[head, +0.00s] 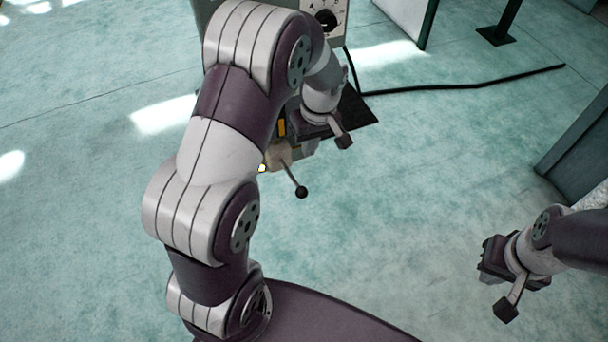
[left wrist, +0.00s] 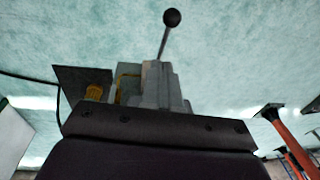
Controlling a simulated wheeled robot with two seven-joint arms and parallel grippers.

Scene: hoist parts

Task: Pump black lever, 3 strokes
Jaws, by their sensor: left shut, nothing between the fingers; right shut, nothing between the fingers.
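The black lever (head: 294,177) is a thin rod with a round ball knob. In the head view it slants down and right from a beige fitting (head: 277,155) on the pump unit. In the left wrist view the lever (left wrist: 164,42) points up, its lower end hidden behind my grey fingers. My left gripper (head: 309,146) is shut and empty, just above and to the right of the lever's base. The knob is free, apart from the fingers. Whether the fingers touch the rod I cannot tell. My right gripper (head: 484,262) is shut and empty, far to the right.
A grey-green cabinet with a dial (head: 326,20) stands at the back, partly behind my left arm. A black cable (head: 460,87) runs right across the floor. A dark teal panel (head: 575,150) stands at the right. The floor around the knob is clear.

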